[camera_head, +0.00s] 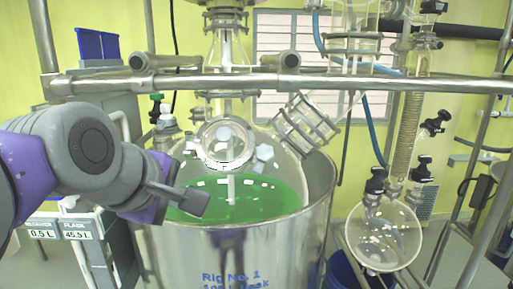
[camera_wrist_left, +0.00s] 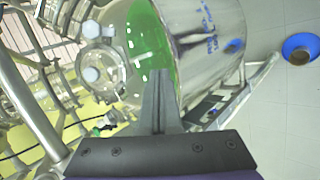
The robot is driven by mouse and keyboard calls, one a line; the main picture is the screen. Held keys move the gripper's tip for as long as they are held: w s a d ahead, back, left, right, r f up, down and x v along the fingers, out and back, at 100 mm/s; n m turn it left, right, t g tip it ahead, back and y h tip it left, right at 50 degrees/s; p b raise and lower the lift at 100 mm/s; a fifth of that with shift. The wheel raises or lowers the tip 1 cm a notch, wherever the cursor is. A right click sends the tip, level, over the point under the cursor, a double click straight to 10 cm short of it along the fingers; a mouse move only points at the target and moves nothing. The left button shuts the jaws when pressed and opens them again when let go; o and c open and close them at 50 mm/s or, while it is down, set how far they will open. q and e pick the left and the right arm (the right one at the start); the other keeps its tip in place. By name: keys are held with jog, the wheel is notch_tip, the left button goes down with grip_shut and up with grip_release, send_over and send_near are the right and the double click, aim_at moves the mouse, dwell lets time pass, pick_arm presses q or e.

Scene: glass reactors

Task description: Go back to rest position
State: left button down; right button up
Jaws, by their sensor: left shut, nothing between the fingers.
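My left gripper (camera_head: 190,200) reaches in from the left in the head view, in front of the large glass reactor vessel (camera_head: 285,160) with green liquid (camera_head: 262,200) inside. The gripper is shut and empty. In the left wrist view its closed fingers (camera_wrist_left: 158,85) point toward the reactor, overlapping the green liquid and the steel jacket (camera_wrist_left: 215,40). I cannot tell the exact gap between fingertips and vessel. My right gripper is not in view.
A horizontal steel bar (camera_head: 340,82) crosses above the arm. A labelled cabinet (camera_head: 70,228) stands behind my left arm. A blue bucket (camera_wrist_left: 300,46) is on the floor.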

pick_arm(q)
notch_tip(320, 180, down, 18)
jog(key=w+a+m+g+y, duration=0.1)
jog(key=w+a+m, duration=0.1)
jog(key=m, duration=0.4)
jog(key=s+a+f+m, duration=0.1)
jog(key=s+f+m, duration=0.2)
jog(key=f, duration=0.5)
jog(key=s+a+f+m+g+y, duration=0.1)
jog(key=s+a+f+m, duration=0.1)
jog(key=f, duration=0.6)
jog(key=s+a+f+m+g, duration=0.1)
jog(key=s+f+m, duration=0.2)
jog(key=f, duration=0.6)
jog(key=shift+s+a+m+y, duration=0.3)
jog(key=shift+s+a+y, duration=0.1)
jog(key=shift+s, duration=0.4)
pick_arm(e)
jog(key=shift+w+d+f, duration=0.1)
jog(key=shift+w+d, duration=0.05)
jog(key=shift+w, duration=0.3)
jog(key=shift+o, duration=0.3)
